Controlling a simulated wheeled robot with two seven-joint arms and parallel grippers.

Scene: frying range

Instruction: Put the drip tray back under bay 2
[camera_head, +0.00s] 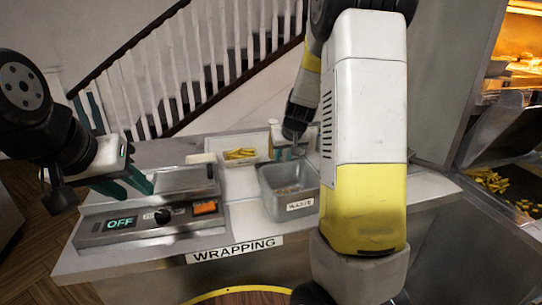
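No drip tray or bay 2 can be made out in this view. My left gripper (133,186) is at the left, above the control panel with the OFF display. Its teal fingers look spread apart, with nothing seen between them. My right gripper (286,154) is at the back of the counter, over the far edge of the grey metal bin marked WASTE (272,205). Its fingers are small and partly hidden, so I cannot tell whether they are open or whether they touch the bin.
The counter (160,254) carries a WRAPPING label. A pale tray of fries (240,155) stands behind the bin. The control panel (150,216) fills the counter's left. More fries lie in a metal station (500,187) at the right. A staircase railing is behind.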

